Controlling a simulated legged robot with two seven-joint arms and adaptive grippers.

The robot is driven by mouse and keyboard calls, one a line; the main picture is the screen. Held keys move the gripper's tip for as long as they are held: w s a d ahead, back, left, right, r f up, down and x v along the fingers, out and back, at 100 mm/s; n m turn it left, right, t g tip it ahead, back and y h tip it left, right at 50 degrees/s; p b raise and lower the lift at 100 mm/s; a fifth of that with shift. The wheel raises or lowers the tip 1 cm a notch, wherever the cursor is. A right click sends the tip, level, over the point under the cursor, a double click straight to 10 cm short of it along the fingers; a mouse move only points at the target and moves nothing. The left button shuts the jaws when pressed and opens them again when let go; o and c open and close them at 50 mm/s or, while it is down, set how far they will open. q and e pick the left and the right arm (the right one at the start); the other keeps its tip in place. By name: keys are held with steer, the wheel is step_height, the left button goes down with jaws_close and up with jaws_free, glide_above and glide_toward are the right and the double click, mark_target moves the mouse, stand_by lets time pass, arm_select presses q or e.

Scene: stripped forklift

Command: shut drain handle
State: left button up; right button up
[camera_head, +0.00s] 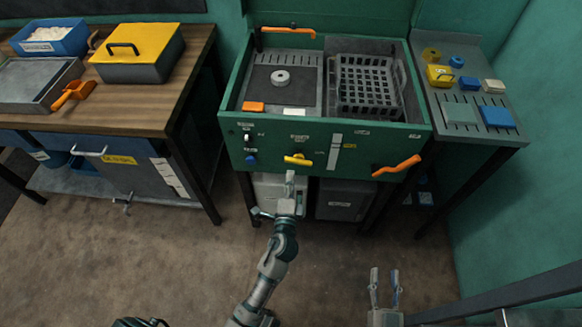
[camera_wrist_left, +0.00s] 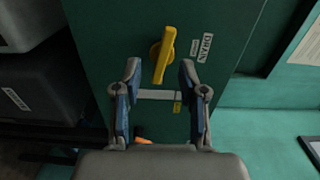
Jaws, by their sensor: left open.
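The yellow drain handle (camera_head: 298,160) sits on the front panel of the green machine and lies nearly level in the head view. In the left wrist view the handle (camera_wrist_left: 165,55) is on a round yellow hub beside the DRAIN label (camera_wrist_left: 207,48), roughly in line with its text. My left gripper (camera_head: 290,178) is just below the handle in the head view. In the left wrist view my left gripper (camera_wrist_left: 160,67) is open, with a finger on each side of the handle's lower part and gaps showing. My right gripper (camera_head: 384,278) is open and empty, low at right.
An orange lever (camera_head: 397,166) sticks out at the panel's right, and a blue knob (camera_head: 251,158) is at its left. Grey bins (camera_head: 340,200) stand underneath. A wooden workbench (camera_head: 130,110) is at left, and a side shelf (camera_head: 465,130) at right. The floor in front is clear.

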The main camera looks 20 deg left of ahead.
arm_select(q)
steer(key=v, duration=0.4)
steer(key=shift+s+d, duration=0.15)
steer(key=shift+d, duration=0.05)
steer(key=m+p, duration=0.2)
steer(key=p, duration=0.1)
glide_toward(299, 157)
steer(key=w+a+f+b, duration=0.1)
steer(key=w+a, duration=0.1)
steer(key=w, duration=0.4)
steer(key=shift+f, duration=0.3)
arm_select(e)
steer(key=shift+s+d+f+g+h, duration=0.2)
steer(key=shift+f+g, duration=0.4)
steer(key=shift+f, duration=0.2)
steer(key=shift+s+d+f+g+h, duration=0.15)
steer(key=shift+s+f+g, duration=0.05)
steer(key=shift+f+g, duration=0.5)
steer(key=shift+s+d+f+g+h, duration=0.2)
steer(key=shift+f+g, duration=0.3)
steer(key=shift+f, duration=0.35)
arm_select(q)
steer(key=shift+w+a, duration=0.1)
steer(key=shift+a, duration=0.05)
